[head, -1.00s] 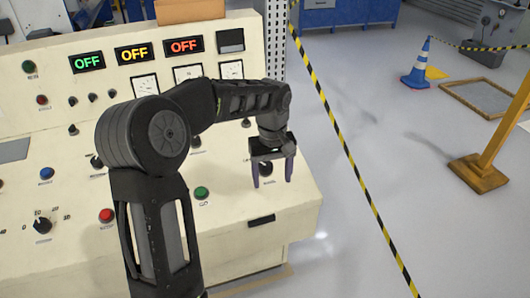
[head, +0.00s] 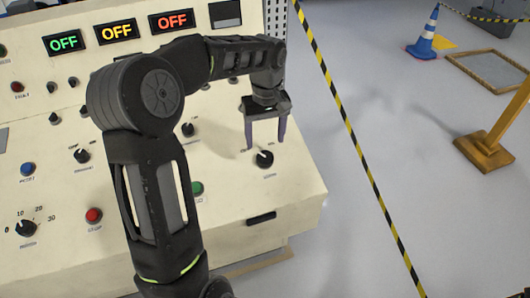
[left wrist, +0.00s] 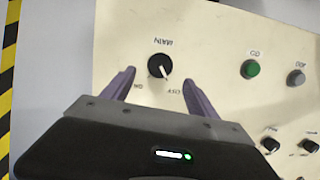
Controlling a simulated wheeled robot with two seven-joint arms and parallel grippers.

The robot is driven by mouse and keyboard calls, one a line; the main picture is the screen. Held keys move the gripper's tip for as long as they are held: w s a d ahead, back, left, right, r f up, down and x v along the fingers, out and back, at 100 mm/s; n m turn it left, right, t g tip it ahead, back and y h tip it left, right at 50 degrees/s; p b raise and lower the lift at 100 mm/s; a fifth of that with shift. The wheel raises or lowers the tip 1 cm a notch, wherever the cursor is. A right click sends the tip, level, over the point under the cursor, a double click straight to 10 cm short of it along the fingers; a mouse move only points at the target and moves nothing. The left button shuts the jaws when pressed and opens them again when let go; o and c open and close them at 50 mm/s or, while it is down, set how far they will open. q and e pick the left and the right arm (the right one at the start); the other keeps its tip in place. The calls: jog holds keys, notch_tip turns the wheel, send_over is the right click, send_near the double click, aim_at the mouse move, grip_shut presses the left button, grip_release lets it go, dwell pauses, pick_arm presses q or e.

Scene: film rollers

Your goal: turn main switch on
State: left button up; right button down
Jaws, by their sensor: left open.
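The main switch is a black rotary knob (head: 264,159) near the right edge of the cream control panel (head: 300,190). In the left wrist view the knob (left wrist: 160,66) sits below the label MAIN, and its white pointer line points down and slightly right. My left gripper (head: 266,147) is open, its two purple fingers pointing down just behind the knob in the head view. In the left wrist view the fingertips (left wrist: 158,75) are on either side of the knob's lower edge, with gaps. I cannot tell their height above the panel. My right gripper is not in view.
A green GO button (head: 197,188) and a red button (head: 94,215) lie to the left. Three displays (head: 118,32) read OFF. My left arm covers part of the panel. Beyond its right edge are open floor and striped tape (head: 350,130).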

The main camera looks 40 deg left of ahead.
aim_at(265, 156)
pick_arm(q)
notch_tip(265, 156, down, 7)
jog(key=shift+s+p, duration=0.1)
jog(key=shift+p, duration=0.35)
jog(key=shift+c, duration=0.2)
jog(key=c, duration=1.3)
